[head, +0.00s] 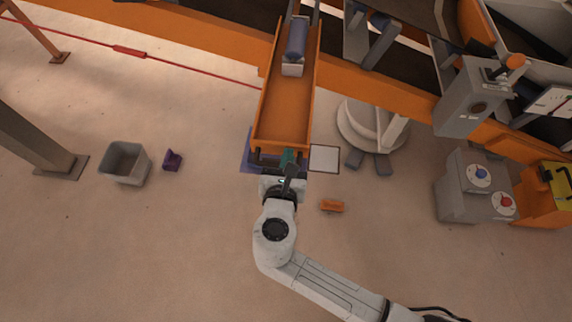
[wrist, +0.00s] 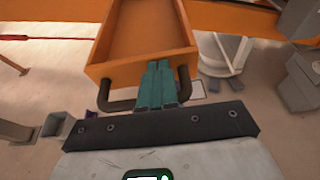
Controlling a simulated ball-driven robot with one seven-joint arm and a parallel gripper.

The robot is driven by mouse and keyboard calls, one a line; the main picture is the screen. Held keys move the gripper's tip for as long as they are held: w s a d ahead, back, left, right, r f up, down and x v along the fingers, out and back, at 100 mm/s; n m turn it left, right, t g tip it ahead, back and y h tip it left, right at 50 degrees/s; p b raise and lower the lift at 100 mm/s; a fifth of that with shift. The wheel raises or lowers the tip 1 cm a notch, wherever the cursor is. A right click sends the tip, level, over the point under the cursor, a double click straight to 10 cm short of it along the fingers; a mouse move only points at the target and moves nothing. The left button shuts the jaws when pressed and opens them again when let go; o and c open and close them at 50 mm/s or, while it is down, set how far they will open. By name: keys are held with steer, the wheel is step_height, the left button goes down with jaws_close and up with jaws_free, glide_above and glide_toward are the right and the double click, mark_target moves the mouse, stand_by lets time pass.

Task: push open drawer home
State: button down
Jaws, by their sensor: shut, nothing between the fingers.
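The open drawer (head: 287,108) is a long orange tray that sticks out from the orange machine frame towards me in the head view. A grey-blue cylinder on a pale block lies at its far end. In the wrist view the drawer (wrist: 145,40) fills the upper middle, with a dark bar handle (wrist: 118,105) on its front. My gripper (head: 288,157) is at the drawer's front, its teal fingers (wrist: 157,82) shut and empty. The fingertips overlap the front panel between the handle's two ends; I cannot tell whether they touch it. They hide the middle of the handle.
A grey bin (head: 124,163) and a purple block (head: 172,160) stand on the floor at left. An orange piece (head: 332,206) lies right of my gripper. A round white base (head: 372,128) stands right of the drawer. A grey button box (head: 472,187) is further right.

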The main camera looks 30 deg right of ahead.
mark_target(304, 43)
steer(key=shift+w+d, duration=0.1)
stand_by(0.3)
steer(key=w+d, duration=0.3)
steer(key=w, duration=0.1)
steer(key=w+d, duration=0.4)
steer(key=w, duration=0.1)
steer(key=w+d, duration=0.4)
steer(key=w, duration=0.1)
steer(key=shift+w, duration=0.15)
steer(key=w+d+b, duration=0.2)
steer(key=w+d, duration=0.2)
steer(key=w, duration=0.2)
steer(key=w+d+b, duration=0.3)
steer(key=w+d, duration=0.2)
steer(key=w, duration=0.1)
steer(key=w+d+b, duration=0.2)
steer(key=w+d, duration=0.2)
steer(key=w, duration=0.2)
steer(key=shift+d+f, duration=0.15)
steer(key=shift+d, duration=0.05)
steer(key=shift+w+d, duration=0.15)
steer(key=shift+w, duration=0.1)
steer(key=shift+w+r+b, duration=0.1)
steer(key=shift+r+b, duration=0.2)
steer(key=shift+r, duration=0.1)
